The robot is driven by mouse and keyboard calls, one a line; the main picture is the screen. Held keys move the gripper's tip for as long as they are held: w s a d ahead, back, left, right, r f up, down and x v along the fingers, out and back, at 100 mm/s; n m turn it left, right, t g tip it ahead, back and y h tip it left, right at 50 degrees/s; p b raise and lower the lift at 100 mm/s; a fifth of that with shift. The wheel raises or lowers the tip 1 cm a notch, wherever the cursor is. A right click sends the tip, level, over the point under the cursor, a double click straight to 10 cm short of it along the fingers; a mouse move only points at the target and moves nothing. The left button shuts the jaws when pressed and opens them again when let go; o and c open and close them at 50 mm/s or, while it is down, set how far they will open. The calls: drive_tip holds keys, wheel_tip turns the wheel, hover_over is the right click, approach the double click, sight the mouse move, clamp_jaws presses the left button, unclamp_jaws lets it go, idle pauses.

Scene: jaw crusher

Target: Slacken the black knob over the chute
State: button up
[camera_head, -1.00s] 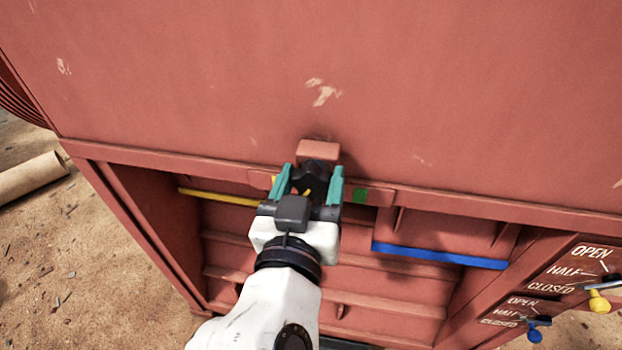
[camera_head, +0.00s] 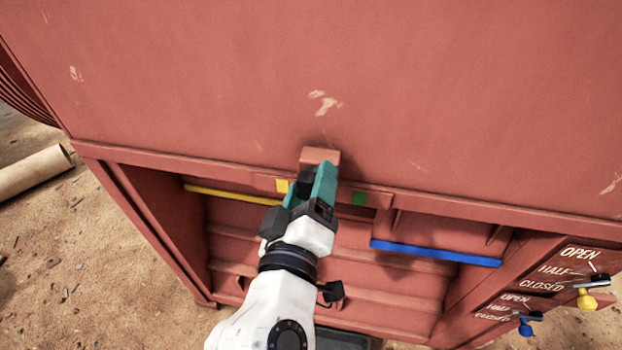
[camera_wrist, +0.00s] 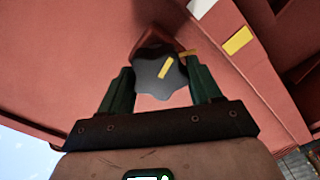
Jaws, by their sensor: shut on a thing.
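The black lobed knob (camera_head: 305,181) sits under a red block (camera_head: 319,156) on the crusher's red rail. It is mostly hidden by my gripper in the head view. In the wrist view the knob (camera_wrist: 150,82) shows between my fingers, with a yellow pointer stripe (camera_wrist: 166,68) on its face. My gripper (camera_head: 311,187) is shut on the knob, one teal finger on each side, and its wrist is rolled. A yellow square (camera_head: 282,185) lies left of the knob and a green square (camera_head: 359,198) lies right of it.
Below the rail is the ribbed chute recess, with a yellow bar (camera_head: 232,195) at left and a blue-edged flap (camera_head: 435,253) at right. Yellow (camera_head: 586,300) and blue (camera_head: 526,328) handled levers stand at lower right beside OPEN, HALF, CLOSED labels. Sand lies at left.

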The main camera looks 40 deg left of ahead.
drive_tip(key=n+p, duration=0.2)
drive_tip(key=n, duration=0.2)
drive_tip(key=shift+s+a+n, duration=0.1)
drive_tip(key=shift+n, duration=0.2)
drive_tip(key=shift+f+n+p, duration=0.15)
drive_tip(key=shift+n+p, duration=0.65)
drive_tip(key=shift+n, duration=0.7)
drive_tip(key=shift+f, duration=0.1)
drive_tip(key=o, duration=1)
drive_tip(key=shift+c, duration=0.2)
drive_tip(key=b+v, duration=0.2)
drive_tip(key=v, duration=0.8)
drive_tip(key=shift+s+d, duration=0.25)
drive_tip(key=shift+s, duration=0.05)
